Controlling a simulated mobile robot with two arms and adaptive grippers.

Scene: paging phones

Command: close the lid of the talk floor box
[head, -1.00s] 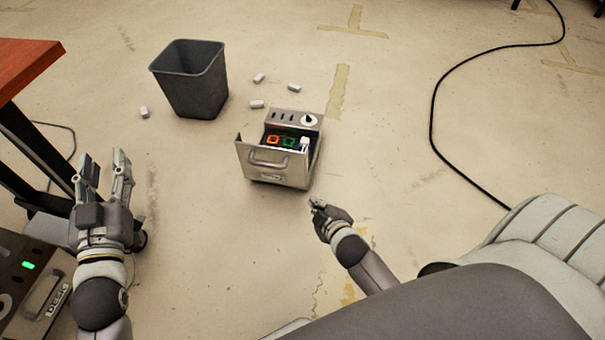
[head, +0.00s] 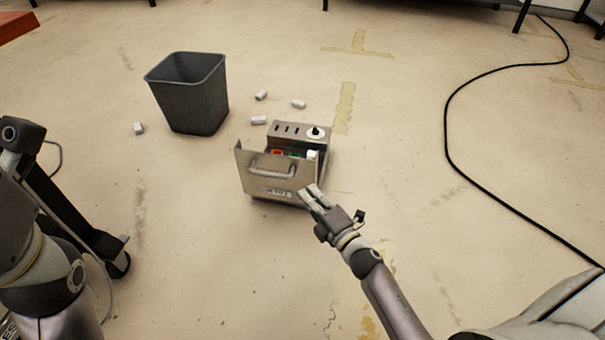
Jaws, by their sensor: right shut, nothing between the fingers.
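The talk floor box (head: 300,132) is a small metal box standing open on the floor. Its lid (head: 262,180), a metal panel with a handle and an upside-down label, stands up along the near side. Behind the lid, the tops of orange, green and white parts show inside; the lid hides the rest. My right gripper (head: 309,193) is shut and empty, with its fingertips at the lid's lower right corner in the head view. I cannot tell whether they touch it. My left arm shows at the left edge, but its fingers do not show.
A dark grey bin (head: 190,98) stands behind and left of the box. Several small white pieces lie around it, one (head: 139,128) to its left. A black cable (head: 449,130) curves across the floor at the right. A desk corner (head: 15,25) shows top left.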

